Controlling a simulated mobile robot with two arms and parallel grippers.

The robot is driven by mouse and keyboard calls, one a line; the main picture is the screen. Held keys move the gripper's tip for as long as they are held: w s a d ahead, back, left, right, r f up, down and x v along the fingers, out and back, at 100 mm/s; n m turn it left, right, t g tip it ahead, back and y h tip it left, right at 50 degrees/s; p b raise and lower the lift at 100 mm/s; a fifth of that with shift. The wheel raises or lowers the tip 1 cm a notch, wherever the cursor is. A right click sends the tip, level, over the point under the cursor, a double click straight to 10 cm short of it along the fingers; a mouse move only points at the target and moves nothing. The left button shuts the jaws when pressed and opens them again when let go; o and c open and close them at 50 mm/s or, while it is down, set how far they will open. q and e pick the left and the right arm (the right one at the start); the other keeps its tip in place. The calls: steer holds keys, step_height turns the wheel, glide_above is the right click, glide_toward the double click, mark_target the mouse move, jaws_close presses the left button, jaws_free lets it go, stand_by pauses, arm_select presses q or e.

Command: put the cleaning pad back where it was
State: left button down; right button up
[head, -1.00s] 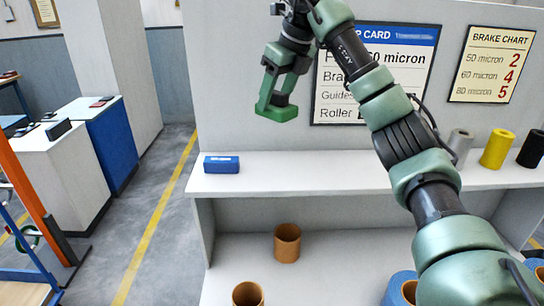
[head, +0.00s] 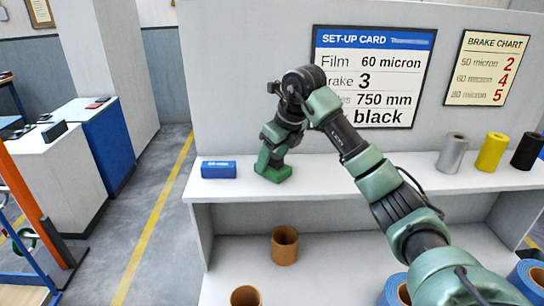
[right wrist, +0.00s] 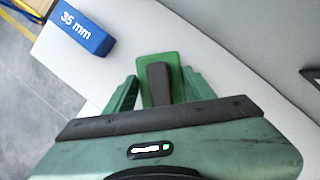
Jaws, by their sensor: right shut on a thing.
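The cleaning pad is a flat green plate (right wrist: 172,62) with a dark upright grip (right wrist: 158,84), seen between my fingers in the right wrist view. My right gripper (right wrist: 160,88) is shut on that grip. In the head view my right gripper (head: 271,160) points down at the left part of the white shelf (head: 330,178). The pad is low at the shelf top there; whether it touches the shelf I cannot tell. My left gripper is not in view.
A blue block (head: 218,169) marked 35 mm (right wrist: 82,27) lies just left of the gripper. Grey (head: 452,152), yellow (head: 492,152) and black (head: 527,151) rolls stand at the right of the shelf. Brown cores (head: 285,245) stand below. The shelf between is clear.

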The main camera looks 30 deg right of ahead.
mark_target(273, 155)
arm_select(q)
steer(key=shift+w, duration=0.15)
arm_select(e)
steer(key=o, duration=1.2)
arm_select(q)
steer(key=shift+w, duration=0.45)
arm_select(e)
steer(key=shift+r, duration=0.1)
steer(key=shift+s+r, duration=0.1)
steer(key=shift+r, duration=0.15)
steer(key=b+v, duration=0.1)
steer(key=v, duration=0.4)
steer(key=shift+b, duration=0.4)
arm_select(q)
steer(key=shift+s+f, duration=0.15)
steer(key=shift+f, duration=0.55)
arm_select(e)
steer(key=v, duration=0.6)
steer(key=shift+s+r, duration=0.2)
steer(key=shift+s, duration=0.05)
